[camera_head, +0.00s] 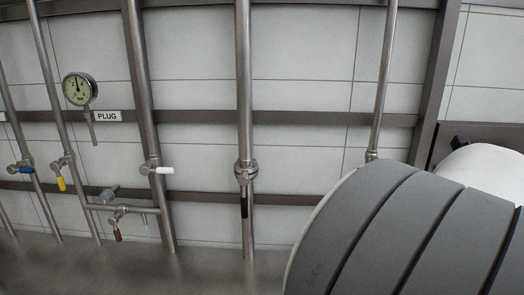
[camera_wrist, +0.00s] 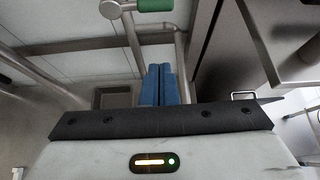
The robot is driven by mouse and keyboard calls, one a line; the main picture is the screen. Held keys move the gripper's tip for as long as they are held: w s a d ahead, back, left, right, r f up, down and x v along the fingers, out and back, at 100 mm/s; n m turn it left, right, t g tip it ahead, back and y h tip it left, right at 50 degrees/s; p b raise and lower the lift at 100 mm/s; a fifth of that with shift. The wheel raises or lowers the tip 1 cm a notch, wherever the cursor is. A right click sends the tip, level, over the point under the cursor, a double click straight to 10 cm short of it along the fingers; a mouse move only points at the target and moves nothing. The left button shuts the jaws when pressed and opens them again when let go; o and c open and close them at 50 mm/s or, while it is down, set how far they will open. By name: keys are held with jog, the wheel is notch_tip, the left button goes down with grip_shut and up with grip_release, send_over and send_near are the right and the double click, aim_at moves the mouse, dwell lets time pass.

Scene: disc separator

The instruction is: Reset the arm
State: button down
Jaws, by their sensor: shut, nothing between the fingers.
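My gripper (camera_wrist: 162,84) shows in the wrist view as two blue fingers side by side, closed together with no object between them. A dark mounting bar and a pale housing with a small lit indicator sit below the fingers. A valve with a green handle (camera_wrist: 154,5) is beyond the fingertips at the top, apart from them. In the head view my arm's large grey and white link fills the lower right, and the gripper is not visible there.
The head view shows a tiled wall with steel pipes (camera_head: 244,75), a pressure gauge (camera_head: 79,88) and a PLUG label (camera_head: 108,116). Valves have blue (camera_head: 21,170), yellow (camera_head: 62,184), white (camera_head: 165,171) and black (camera_head: 244,205) handles. A metal frame (camera_wrist: 205,30) stands close in the wrist view.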

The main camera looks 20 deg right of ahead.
jog(key=w+a+r+m+t+h, duration=0.1)
jog(key=w+a+r+m+h, duration=0.2)
jog(key=w+m, duration=0.45)
jog(key=w+a+f+m+g, duration=0.2)
jog(key=a+f+m, duration=0.1)
jog(key=a+m, duration=0.6)
jog(key=s+a+f+m+g+y, duration=0.2)
jog(key=a+f+m, duration=0.3)
jog(key=a, duration=0.4)
jog(key=s+a+f+m+g+y, duration=0.2)
jog(key=s+a+f+m+y, duration=0.1)
jog(key=a, duration=0.6)
jog(key=s+a+f+m+g+y, duration=0.3)
jog(key=s+a+f+m, duration=0.3)
jog(key=a, duration=0.3)
jog(key=shift+a+f+m, duration=0.2)
jog(key=shift+f+m, duration=0.15)
jog(key=shift+f, duration=0.2)
